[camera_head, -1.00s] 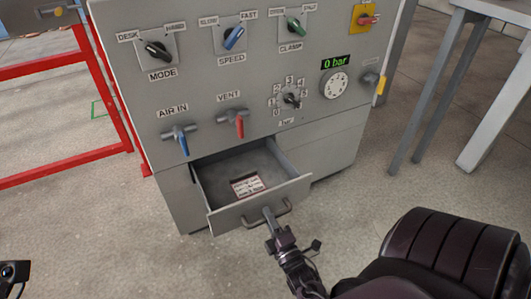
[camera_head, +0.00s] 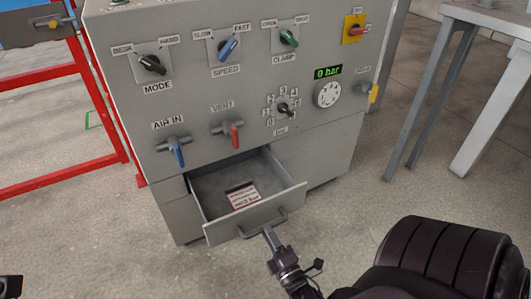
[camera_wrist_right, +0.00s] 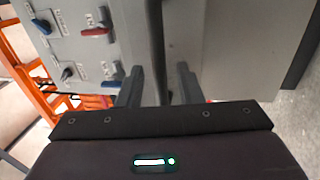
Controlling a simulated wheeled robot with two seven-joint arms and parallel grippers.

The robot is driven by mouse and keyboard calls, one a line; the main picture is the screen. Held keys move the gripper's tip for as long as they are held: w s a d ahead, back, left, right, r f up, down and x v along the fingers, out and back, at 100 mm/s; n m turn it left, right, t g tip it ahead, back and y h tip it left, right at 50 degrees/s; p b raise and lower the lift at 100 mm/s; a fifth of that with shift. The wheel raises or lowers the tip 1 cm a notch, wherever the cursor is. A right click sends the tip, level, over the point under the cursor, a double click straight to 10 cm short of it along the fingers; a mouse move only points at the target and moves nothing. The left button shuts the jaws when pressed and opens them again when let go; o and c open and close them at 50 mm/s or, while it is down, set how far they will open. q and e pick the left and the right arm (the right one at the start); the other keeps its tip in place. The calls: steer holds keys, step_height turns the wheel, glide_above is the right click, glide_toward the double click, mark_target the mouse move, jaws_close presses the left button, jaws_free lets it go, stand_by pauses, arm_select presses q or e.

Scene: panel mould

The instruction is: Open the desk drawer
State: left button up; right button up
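The grey desk drawer (camera_head: 257,211) stands pulled out from the lower part of the grey control cabinet. A white and dark red labelled item (camera_head: 243,195) lies on its floor. The drawer's bar handle (camera_head: 263,224) is on its front. My right gripper (camera_head: 268,232) is at the handle, just in front of the drawer. In the right wrist view its two fingers (camera_wrist_right: 159,70) are apart, with the dark handle bar (camera_wrist_right: 156,40) between them and gaps visible on both sides. Only a dark sliver of my left arm shows at the bottom left corner; its gripper is out of view.
The cabinet face (camera_head: 200,100) carries several knobs, valve levers and a gauge (camera_head: 328,94) above the drawer. A red frame (camera_head: 60,178) stands at left and a grey table (camera_head: 490,100) at right. The floor in front of the drawer is free on the left.

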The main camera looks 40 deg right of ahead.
steer(key=v, duration=0.5)
steer(key=shift+p, duration=0.35)
steer(key=shift+w, duration=0.1)
